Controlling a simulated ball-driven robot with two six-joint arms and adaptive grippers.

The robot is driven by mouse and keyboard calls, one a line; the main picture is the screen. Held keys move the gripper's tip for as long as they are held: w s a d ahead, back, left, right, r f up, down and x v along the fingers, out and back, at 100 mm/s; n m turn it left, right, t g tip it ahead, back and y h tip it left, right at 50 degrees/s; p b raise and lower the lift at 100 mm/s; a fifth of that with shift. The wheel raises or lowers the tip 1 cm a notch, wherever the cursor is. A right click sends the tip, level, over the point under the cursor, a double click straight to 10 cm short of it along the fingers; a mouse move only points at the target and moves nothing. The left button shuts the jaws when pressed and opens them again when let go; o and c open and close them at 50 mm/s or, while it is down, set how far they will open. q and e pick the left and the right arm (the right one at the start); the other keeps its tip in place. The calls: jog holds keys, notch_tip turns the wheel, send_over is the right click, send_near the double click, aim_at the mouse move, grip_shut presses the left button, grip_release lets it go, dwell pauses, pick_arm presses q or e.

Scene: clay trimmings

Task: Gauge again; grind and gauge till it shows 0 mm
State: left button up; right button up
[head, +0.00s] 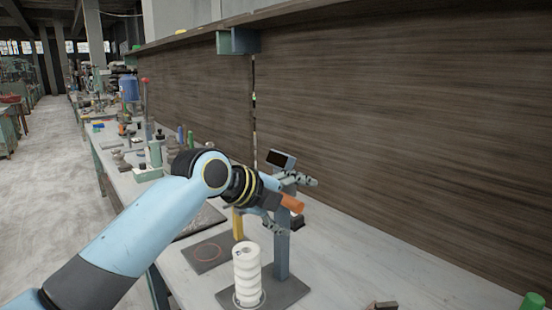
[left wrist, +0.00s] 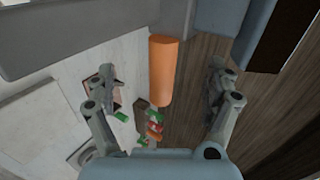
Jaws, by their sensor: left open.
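A gauge stand with a grey-blue post (head: 282,250) rises from a dark base plate (head: 288,291). Its display (head: 281,159) looks dark, and I can read no figure on it. A white ridged cylinder (head: 246,275) stands upright on the plate, left of the post. An orange handle (head: 292,203) sticks out beside the upper post; it also shows in the left wrist view (left wrist: 161,70). My left gripper (head: 296,207) is open, with its fingers apart on either side of the handle, and neither visibly touches it.
A dark square mat with a reddish ring (head: 208,253) lies left of the plate, near a yellow post (head: 238,224). A rod (head: 254,110) hangs from a wall bracket (head: 238,41). A green cylinder (head: 532,301) is at lower right. Bottles and tools crowd the bench's far end.

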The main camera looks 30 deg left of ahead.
pick_arm(q)
jog(key=p+v, duration=0.4)
jog(key=v, duration=0.3)
jog(key=shift+w, duration=0.15)
jog(key=shift+s+a+r+p, duration=0.1)
jog(key=shift+s+r+p, duration=0.1)
jog(key=shift+s+p, duration=0.25)
